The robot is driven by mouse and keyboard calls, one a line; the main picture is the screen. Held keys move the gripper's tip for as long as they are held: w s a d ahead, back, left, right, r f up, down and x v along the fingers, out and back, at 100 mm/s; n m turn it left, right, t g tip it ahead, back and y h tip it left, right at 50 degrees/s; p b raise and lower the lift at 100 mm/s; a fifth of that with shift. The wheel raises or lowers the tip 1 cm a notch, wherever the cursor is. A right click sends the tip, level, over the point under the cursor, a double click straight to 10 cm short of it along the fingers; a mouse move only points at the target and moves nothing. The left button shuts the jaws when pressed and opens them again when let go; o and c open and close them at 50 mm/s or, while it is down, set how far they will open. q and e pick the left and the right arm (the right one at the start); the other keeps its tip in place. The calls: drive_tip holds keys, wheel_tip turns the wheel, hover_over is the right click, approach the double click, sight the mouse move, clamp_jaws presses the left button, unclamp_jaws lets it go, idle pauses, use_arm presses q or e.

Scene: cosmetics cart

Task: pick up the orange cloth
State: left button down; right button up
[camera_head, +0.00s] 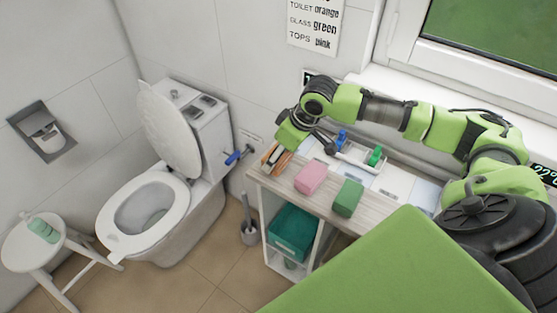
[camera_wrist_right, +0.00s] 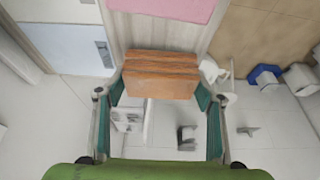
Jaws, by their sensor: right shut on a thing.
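The orange cloth (camera_wrist_right: 162,74), a folded block, sits between the two fingers of my right gripper (camera_wrist_right: 160,92) in the wrist view. The fingers press on its two short ends. In the head view the orange cloth (camera_head: 283,164) shows in part below my right gripper (camera_head: 272,158), at the left end of the cart top (camera_head: 320,208). The gripper hides part of it. I cannot tell whether it touches the cart top. My left gripper is not in view.
A pink cloth (camera_head: 311,178) and a green cloth (camera_head: 347,197) lie to the right on the cart. A white caddy (camera_head: 352,160) with blue and green items stands behind them. The toilet (camera_head: 150,200) is left of the cart; a blue-handled item (camera_head: 235,156) is between.

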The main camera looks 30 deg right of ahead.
drive_tip(key=s+a+r+b, duration=0.1)
drive_tip(key=s+a+r, duration=0.8)
drive_tip(key=a+r, duration=0.1)
drive_tip(key=shift+s+a+r+b, duration=0.15)
drive_tip(key=shift+s+r+b, duration=0.2)
drive_tip(key=shift+r, duration=0.15)
drive_tip(key=shift+o, duration=0.6)
